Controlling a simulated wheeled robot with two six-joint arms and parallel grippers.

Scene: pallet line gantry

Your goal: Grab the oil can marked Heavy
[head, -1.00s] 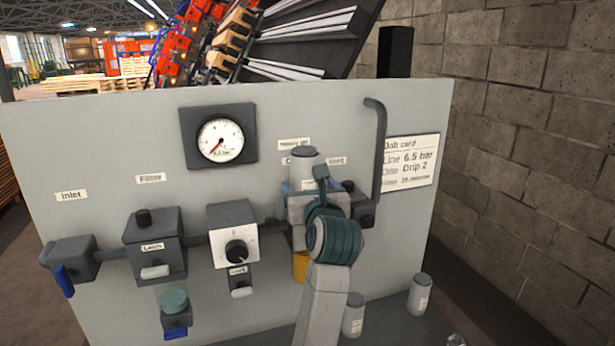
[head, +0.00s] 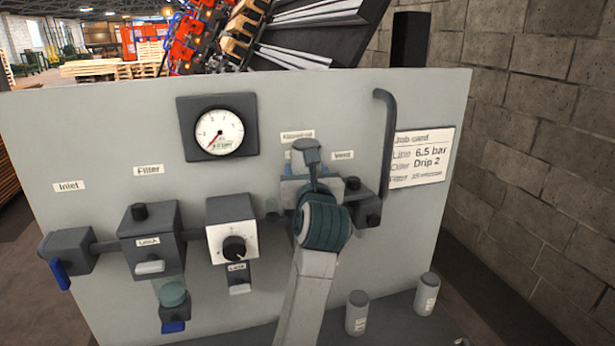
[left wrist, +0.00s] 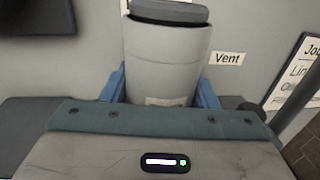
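A light grey cylindrical can with a dark grey lid (left wrist: 165,55) stands upright between the blue fingers of my left gripper (left wrist: 163,98) in the left wrist view. The fingers lie close along both its sides. Its pale label is mostly hidden, so I cannot read it. In the head view my left wrist (head: 325,222) is in front of the panel below the Vent label and hides most of the can and gripper. Two other grey cans, a nearer one (head: 357,313) and a farther one (head: 426,294), stand on the bench at right; their labels are too small to read. My right gripper is not in view.
The grey panel (head: 110,130) carries a gauge (head: 219,132), a filter unit (head: 151,240), a regulator with a knob (head: 233,235) and an inlet valve (head: 68,255). A dark pipe (head: 383,140) and a job card (head: 420,157) are at right. A block wall (head: 540,140) stands beyond.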

